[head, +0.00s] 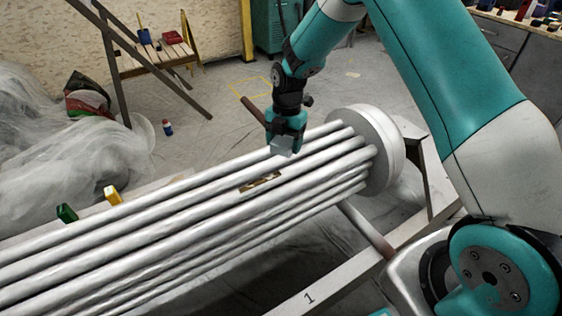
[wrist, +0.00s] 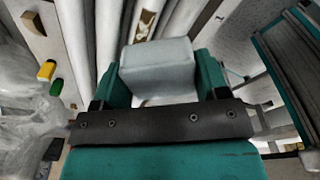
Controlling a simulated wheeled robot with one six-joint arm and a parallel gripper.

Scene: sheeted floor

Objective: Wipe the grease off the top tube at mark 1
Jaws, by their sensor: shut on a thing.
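A bundle of long pale tubes (head: 180,212) runs from the lower left to a round end plate (head: 390,150). A brown, dark-spotted patch of grease (head: 260,182) lies on an upper tube; a brown patch (wrist: 147,18) also shows in the wrist view. The mark 1 (head: 309,299) is written on the pale frame beam in front of the bundle. My gripper (head: 285,137) is shut on a light grey block (head: 283,147), also seen in the wrist view (wrist: 160,65). The block is over the tubes, beyond and slightly right of the grease, seemingly apart from it.
A green block (head: 66,213) and a yellow block (head: 113,195) sit at the bundle's far left side. Plastic sheeting (head: 70,150) heaps behind them. A small bottle (head: 167,127) stands on the floor. A wooden stool (head: 155,60) stands at the back. Floor beyond the bundle is mostly clear.

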